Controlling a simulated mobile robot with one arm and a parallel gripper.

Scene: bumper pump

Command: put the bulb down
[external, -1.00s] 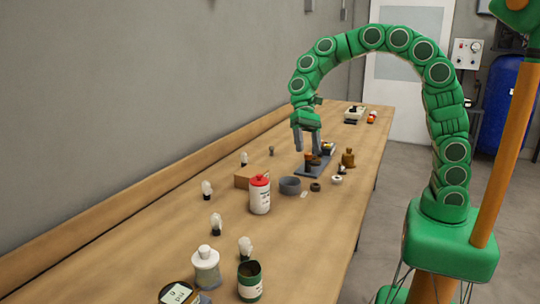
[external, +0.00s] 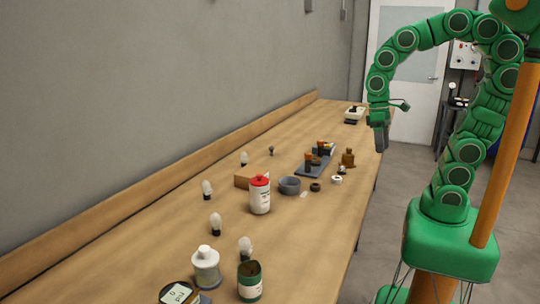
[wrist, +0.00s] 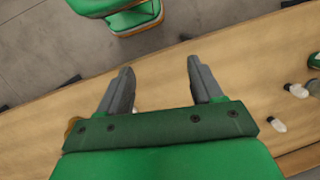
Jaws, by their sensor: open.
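Several light bulbs with white glass and dark bases stand along the table. One bulb (external: 207,189) is at the left, with another (external: 216,223) nearer and a third (external: 245,248) close to the cans. A further bulb (external: 244,158) stands behind the cardboard box. A bulb (wrist: 277,125) also shows at the right of the wrist view, clear of my fingers. My gripper (external: 381,148) hangs at the table's right edge, high and away from the bulbs. In the wrist view my gripper (wrist: 160,65) is open, with nothing between its fingers.
A dark grey plate (external: 308,171) with upright pieces lies mid-table. Near it are a brown bottle (external: 348,158), a grey bowl (external: 290,186) and a red-capped bottle (external: 260,196). A white jar (external: 206,268) and a green can (external: 250,282) stand in front. The table's right front is bare.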

